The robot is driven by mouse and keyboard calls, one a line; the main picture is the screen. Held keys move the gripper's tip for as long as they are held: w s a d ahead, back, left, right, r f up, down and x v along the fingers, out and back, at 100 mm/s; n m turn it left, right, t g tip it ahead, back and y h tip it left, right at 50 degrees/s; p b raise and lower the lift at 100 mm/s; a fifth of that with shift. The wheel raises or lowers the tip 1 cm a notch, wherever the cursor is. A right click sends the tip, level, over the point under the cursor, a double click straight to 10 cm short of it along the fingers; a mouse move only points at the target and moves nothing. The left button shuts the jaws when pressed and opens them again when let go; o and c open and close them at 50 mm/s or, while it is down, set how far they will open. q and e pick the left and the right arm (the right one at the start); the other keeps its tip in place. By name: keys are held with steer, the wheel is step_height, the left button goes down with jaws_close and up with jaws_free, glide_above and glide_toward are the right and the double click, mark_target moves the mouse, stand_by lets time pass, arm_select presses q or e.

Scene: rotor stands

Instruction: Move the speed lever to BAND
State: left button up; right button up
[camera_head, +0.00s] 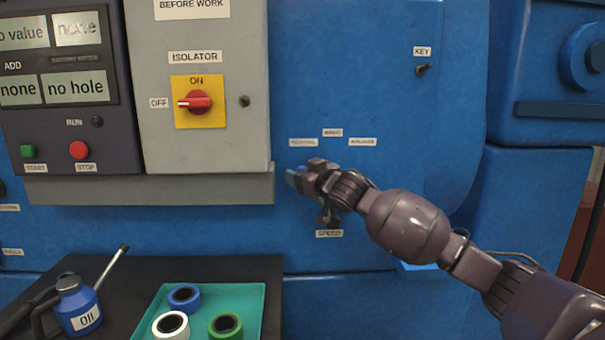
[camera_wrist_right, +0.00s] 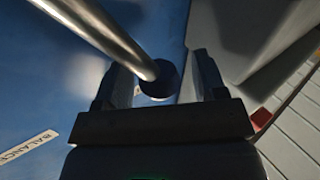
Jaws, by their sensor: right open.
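The speed lever shows in the right wrist view as a bare metal rod (camera_wrist_right: 110,35) ending in a dark round knob (camera_wrist_right: 162,80). My right gripper (camera_wrist_right: 163,68) is open, with the knob between its two fingers. I cannot tell whether either finger touches it. In the head view my right gripper (camera_head: 297,176) is at the blue panel, above and left of the SPEED label (camera_head: 329,233), and hides most of the lever. Three small position labels sit above it: a left one (camera_head: 303,142), a middle one (camera_head: 332,132) and a right one (camera_head: 362,141). My left gripper is out of view.
A grey ledge (camera_head: 150,188) under the isolator box (camera_head: 215,120) ends close to the left of my right gripper. A KEY switch (camera_head: 423,69) is at upper right. Below left are an oil can (camera_head: 78,305) and a teal tray (camera_head: 258,300) with tape rolls.

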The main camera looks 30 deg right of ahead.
jaws_close()
steer(key=shift+s+d+r, duration=0.1)
steer(key=d+m+p, duration=0.1)
steer(key=s+d+r+t+p, duration=0.1)
steer(key=p, duration=0.1)
steer(key=shift+s+r+m, duration=0.1)
steer(key=shift+s+m, duration=0.05)
steer(key=shift+m, duration=0.25)
steer(key=shift+s+d+r+m+t+h+p, duration=0.15)
steer(key=shift+s+d+m+t+p, duration=0.1)
steer(key=shift+s+d+m+t, duration=0.25)
steer(key=shift+s+d+r+m+t+h+p, duration=0.1)
steer(key=shift+s+d+m+h+p, duration=0.1)
steer(key=shift+d+m, duration=0.35)
steer(key=shift+s+d+m+t, duration=0.3)
steer(key=shift+d+m, duration=0.15)
steer(key=shift+d, duration=0.15)
steer(key=shift+s+d+m+t, duration=0.2)
steer(key=shift+s+d+m, duration=0.15)
steer(key=shift+d, duration=0.25)
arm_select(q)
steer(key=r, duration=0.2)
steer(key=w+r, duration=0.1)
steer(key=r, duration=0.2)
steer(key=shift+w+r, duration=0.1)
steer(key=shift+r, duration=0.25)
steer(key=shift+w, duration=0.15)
arm_select(e)
steer(key=shift+d, duration=0.1)
